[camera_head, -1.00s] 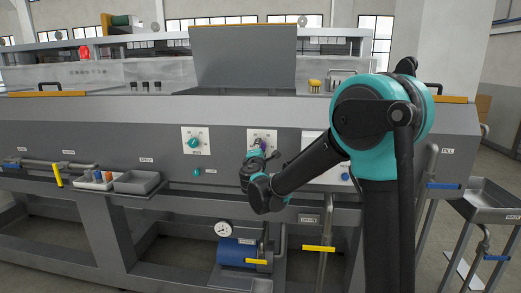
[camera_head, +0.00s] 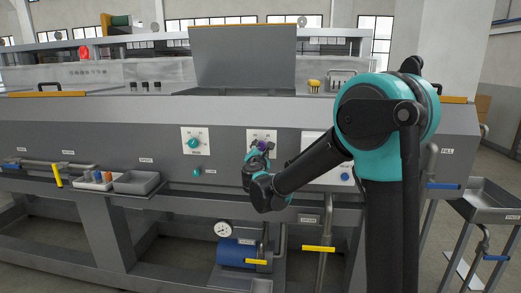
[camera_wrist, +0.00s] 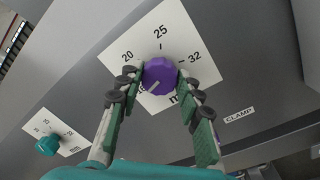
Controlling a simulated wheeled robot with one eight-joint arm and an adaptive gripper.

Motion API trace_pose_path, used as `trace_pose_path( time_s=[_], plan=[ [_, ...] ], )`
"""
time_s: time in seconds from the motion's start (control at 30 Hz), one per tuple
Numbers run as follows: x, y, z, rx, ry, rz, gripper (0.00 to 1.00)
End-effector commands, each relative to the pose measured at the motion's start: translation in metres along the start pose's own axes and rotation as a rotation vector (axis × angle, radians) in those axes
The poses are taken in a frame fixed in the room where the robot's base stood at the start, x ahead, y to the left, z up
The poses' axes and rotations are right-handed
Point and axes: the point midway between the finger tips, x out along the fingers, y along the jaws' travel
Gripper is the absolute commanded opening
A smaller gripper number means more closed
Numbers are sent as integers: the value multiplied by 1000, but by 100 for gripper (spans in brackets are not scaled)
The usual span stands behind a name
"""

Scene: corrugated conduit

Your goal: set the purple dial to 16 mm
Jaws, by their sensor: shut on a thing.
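The purple dial (camera_wrist: 159,76) sits on a white square plate (camera_wrist: 135,50) marked 20, 25 and 32, with another mark at its lower left partly hidden by the finger and dial. A pale pointer line on the dial's face points to the lower left, toward that partly hidden mark. My gripper (camera_wrist: 161,82) is shut on the dial, one green-padded finger on each side. In the head view the dial (camera_head: 262,143) shows just above my gripper (camera_head: 259,151), which partly covers its plate.
A teal dial (camera_wrist: 47,145) on its own white plate is to the left; it also shows in the head view (camera_head: 193,143). A CLAMP label (camera_wrist: 239,114) is at the right. Below the panel are a pipe, grey tray (camera_head: 137,182) and gauge (camera_head: 223,229).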

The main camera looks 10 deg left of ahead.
Motion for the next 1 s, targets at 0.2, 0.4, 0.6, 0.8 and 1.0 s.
trace_pose_path(
  time_s=[0.2, 0.4, 0.6, 0.8, 1.0],
  plan=[
    [-1, 0, -1, 2, 2, 0, 6],
    [-1, 0, -1, 2, 2, 0, 51],
    [0, 0, 0, 2, 1, 0, 56],
    [-4, 0, 0, 2, 1, 0, 56],
    [-32, 1, -1, 2, 3, 2, 56]
  ],
)
